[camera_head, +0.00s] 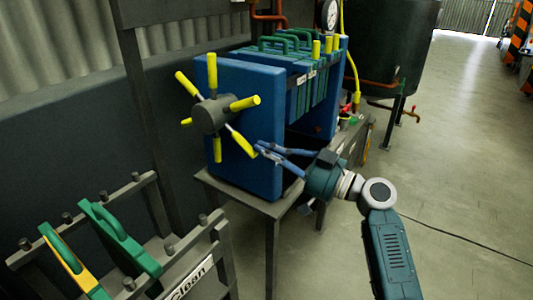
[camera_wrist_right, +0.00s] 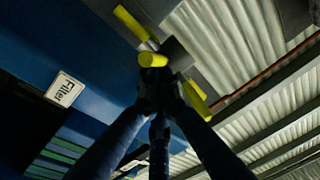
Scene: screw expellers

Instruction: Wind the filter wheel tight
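The filter wheel (camera_head: 211,115) is a grey hub with several yellow-handled spokes on the front of the blue filter press (camera_head: 262,115). My right gripper (camera_head: 259,147) comes in from the right, its blue fingers converging close to the end of the lower-right yellow spoke (camera_head: 241,142). In the right wrist view the fingers (camera_wrist_right: 160,100) point at the wheel, just below a yellow handle end (camera_wrist_right: 152,59). Whether they touch or grip the handle is hard to see. My left gripper is out of view.
A rack with green and yellow-green plates (camera_head: 120,237) and a "Clean" label (camera_head: 190,279) stands at lower left. The press rests on a grey metal table (camera_head: 273,210). A dark green tank (camera_head: 393,45) stands behind. Open floor (camera_head: 465,150) lies to the right.

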